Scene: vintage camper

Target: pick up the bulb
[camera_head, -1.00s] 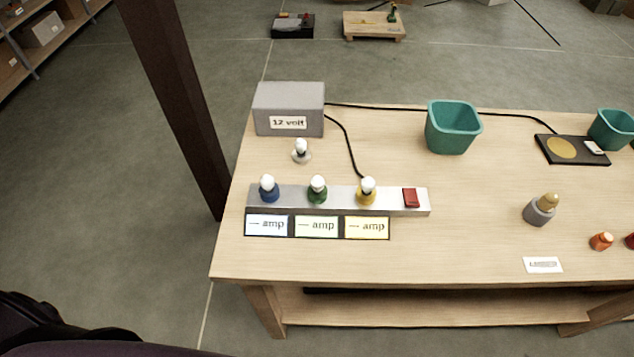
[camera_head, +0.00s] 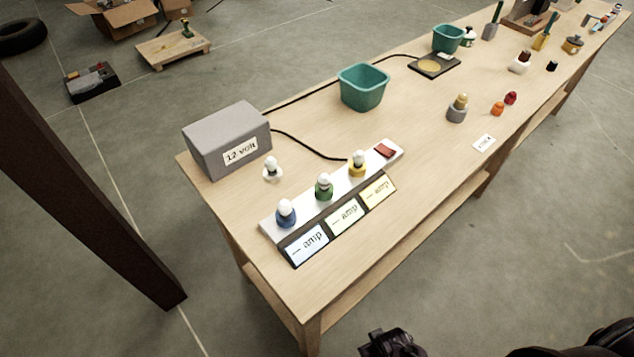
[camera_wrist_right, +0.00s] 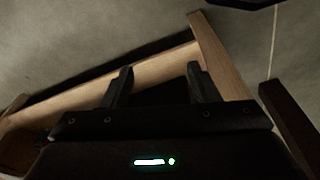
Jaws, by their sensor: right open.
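One stands alone on a small pale base (camera_head: 272,168), in front of the grey 12 volt box (camera_head: 215,148). The others sit in a row on the metal strip (camera_head: 342,192), on a blue base (camera_head: 286,213), a green base (camera_head: 323,187) and a yellow base (camera_head: 357,164). My right gripper (camera_wrist_right: 160,75) is open and empty in the wrist view, with the bench's wooden leg and lower shelf beyond it. No bulb shows there. A dark piece of my arm shows at the bottom of the head view, clear of the bulbs.
The strip has a red switch (camera_head: 385,150) and amp cards (camera_head: 344,215) in front. A teal bin (camera_head: 363,88) stands behind it; a black cable runs from the box. A dark post (camera_head: 80,190) stands left of the bench. Floor in front is open.

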